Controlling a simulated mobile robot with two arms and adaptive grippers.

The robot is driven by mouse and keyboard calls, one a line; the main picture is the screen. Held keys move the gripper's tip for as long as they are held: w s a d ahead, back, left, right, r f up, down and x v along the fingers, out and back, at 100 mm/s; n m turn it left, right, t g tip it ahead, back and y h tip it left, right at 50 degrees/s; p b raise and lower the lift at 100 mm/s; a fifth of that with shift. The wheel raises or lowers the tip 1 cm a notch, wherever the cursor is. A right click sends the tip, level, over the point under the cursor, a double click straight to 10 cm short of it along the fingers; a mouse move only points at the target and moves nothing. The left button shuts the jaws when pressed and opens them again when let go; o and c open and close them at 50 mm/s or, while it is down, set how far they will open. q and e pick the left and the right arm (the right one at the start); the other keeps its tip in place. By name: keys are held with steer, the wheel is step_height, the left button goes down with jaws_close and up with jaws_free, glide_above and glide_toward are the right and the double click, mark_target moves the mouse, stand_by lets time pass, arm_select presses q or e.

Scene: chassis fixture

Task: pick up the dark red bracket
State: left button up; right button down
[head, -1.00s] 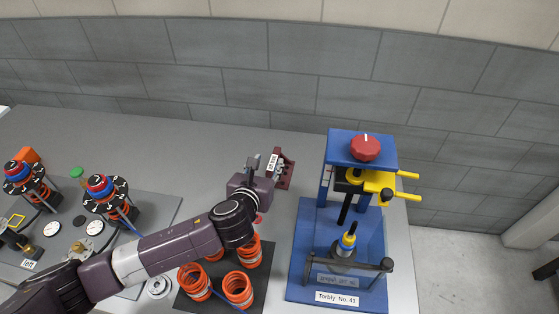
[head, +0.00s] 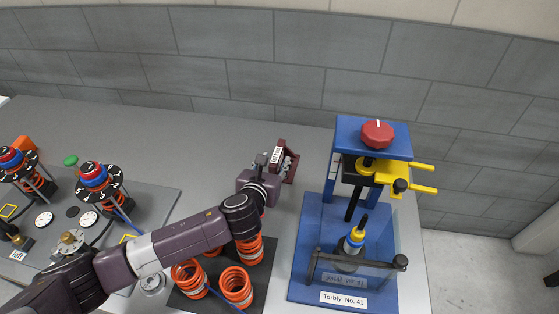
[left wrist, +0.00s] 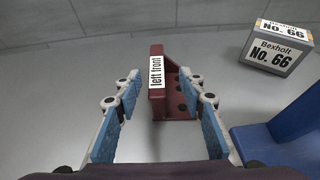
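The dark red bracket (head: 291,167) stands on the grey table, left of the blue press. In the left wrist view the bracket (left wrist: 180,104) is upright, with a white "left front" label on its near edge and several dark holes in its side. My left gripper (left wrist: 160,80) is open. Its blue-padded fingers lie to either side of the bracket, with visible gaps and no clear contact. In the head view the left gripper (head: 277,158) partly covers the bracket. My right gripper is not in view.
The blue press (head: 310,245) labelled "Torbly No. 41" stands just right of the bracket. Orange coils (head: 237,286) sit on a dark mat below my left arm. A "Bexholt No. 66" box (left wrist: 278,52) is beyond the bracket. Bare table lies to the left.

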mark_target(278, 152)
arm_select(q)
steer(key=shift+w, duration=0.7)
steer(key=shift+p+x, duration=0.5)
steer(key=shift+x, duration=1.5)
steer(key=shift+r, duration=0.15)
jaws_close()
steer(key=shift+r, duration=0.1)
